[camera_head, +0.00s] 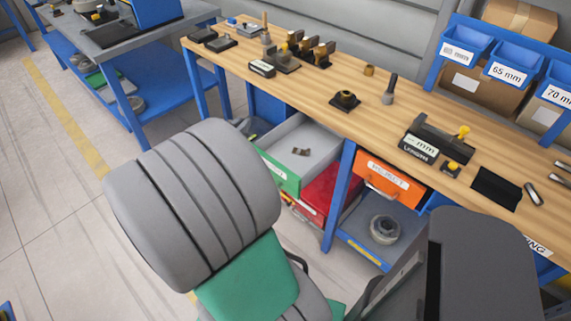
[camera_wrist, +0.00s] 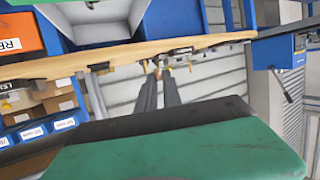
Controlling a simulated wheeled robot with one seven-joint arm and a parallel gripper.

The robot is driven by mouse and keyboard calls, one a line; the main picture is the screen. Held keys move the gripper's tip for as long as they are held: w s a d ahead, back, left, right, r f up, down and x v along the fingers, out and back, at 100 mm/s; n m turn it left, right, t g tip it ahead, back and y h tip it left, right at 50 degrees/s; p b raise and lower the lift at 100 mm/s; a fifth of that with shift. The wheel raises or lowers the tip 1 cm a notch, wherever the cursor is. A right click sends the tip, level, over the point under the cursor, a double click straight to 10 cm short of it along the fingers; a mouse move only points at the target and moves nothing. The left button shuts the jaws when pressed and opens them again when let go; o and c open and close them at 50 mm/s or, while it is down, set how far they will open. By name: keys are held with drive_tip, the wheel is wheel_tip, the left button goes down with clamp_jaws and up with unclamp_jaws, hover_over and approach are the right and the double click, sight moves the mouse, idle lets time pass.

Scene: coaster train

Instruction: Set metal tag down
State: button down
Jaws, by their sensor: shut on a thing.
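My gripper (camera_wrist: 159,74) shows in the wrist view as two long dark fingers close together, pointing away from the green and black wrist body. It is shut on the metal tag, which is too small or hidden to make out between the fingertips. The wooden workbench (camera_head: 318,88) runs across the head view, and its edge also crosses the wrist view (camera_wrist: 100,62). In the head view my gripper cannot be made out; my grey and green arm fills the foreground. An open grey drawer (camera_head: 322,137) under the bench holds a small dark piece (camera_head: 301,151).
An orange reject drawer (camera_head: 391,180) is below the bench edge. A black labelled holder (camera_head: 432,140), a dark square block (camera_head: 344,100) and a grey upright tool (camera_head: 389,90) stand on the top. Blue bins (camera_head: 511,68) hang behind. Bare wood lies between these items.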

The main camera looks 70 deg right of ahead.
drive_tip(key=s+d+f+m+g+y+b, duration=0.1)
drive_tip(key=s+d+m+g, duration=0.15)
drive_tip(key=s, duration=0.65)
drive_tip(key=s+d+f+m+g+b, duration=0.1)
drive_tip(key=s+m+g, duration=0.25)
drive_tip(key=s, duration=0.55)
drive_tip(key=shift+n+g, duration=0.3)
drive_tip(key=w+d+f, duration=0.2)
drive_tip(key=d+f, duration=0.2)
drive_tip(key=w+d+f, duration=0.2)
drive_tip(key=d+f, duration=0.2)
drive_tip(key=w+d+f, duration=0.3)
drive_tip(key=d+f, duration=0.1)
drive_tip(key=shift+d+f, duration=0.1)
drive_tip(key=shift+f, duration=0.3)
drive_tip(key=shift+f+b, duration=0.4)
drive_tip(key=shift+f, duration=0.05)
